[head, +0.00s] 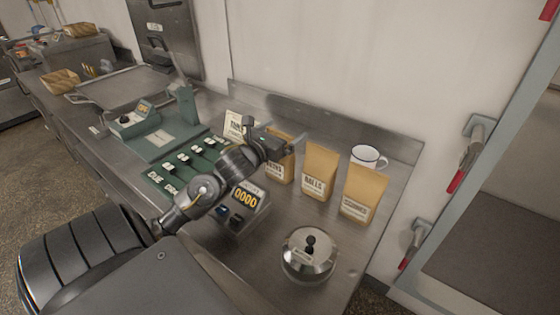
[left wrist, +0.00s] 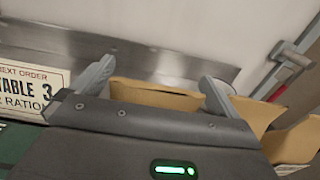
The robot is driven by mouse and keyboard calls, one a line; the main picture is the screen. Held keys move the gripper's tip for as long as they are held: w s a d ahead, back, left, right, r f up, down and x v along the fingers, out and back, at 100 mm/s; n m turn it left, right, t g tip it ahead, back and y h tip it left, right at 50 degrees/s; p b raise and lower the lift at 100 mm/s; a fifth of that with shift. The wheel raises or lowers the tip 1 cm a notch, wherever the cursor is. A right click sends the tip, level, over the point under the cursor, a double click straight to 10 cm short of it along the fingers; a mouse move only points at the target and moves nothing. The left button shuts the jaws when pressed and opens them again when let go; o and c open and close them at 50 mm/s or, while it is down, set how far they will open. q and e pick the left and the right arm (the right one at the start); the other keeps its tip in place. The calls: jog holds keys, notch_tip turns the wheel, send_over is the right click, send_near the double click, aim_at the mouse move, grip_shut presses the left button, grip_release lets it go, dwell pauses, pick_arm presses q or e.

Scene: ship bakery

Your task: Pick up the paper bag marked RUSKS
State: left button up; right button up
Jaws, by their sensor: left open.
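Three brown paper bags stand in a row on the steel counter. The leftmost bag (head: 286,172) is partly behind my left gripper, and its label is partly hidden and too small to read surely; it may be RUSKS. The middle bag (head: 318,166) appears marked ROLLS. The right bag's label (head: 355,208) looks like SCONES. My left gripper (head: 288,146) is open at the top of the leftmost bag. In the left wrist view its fingers (left wrist: 157,80) appear either side of that bag's top (left wrist: 155,96), with gaps visible. My right gripper is not in view.
A white mug (head: 368,158) stands behind the bags. A round metal pot (head: 308,256) is in front. A 0000 counter box (head: 245,200), green switch panel (head: 187,162) and TABLE 3 card (left wrist: 33,88) are left of the bags. The wall is close behind.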

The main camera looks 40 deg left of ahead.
pick_arm(q)
jog(key=shift+w, duration=0.3)
jog(key=shift+c, duration=0.3)
jog(key=c, duration=1.1)
jog(key=shift+o, duration=0.2)
jog(key=shift+r, duration=0.1)
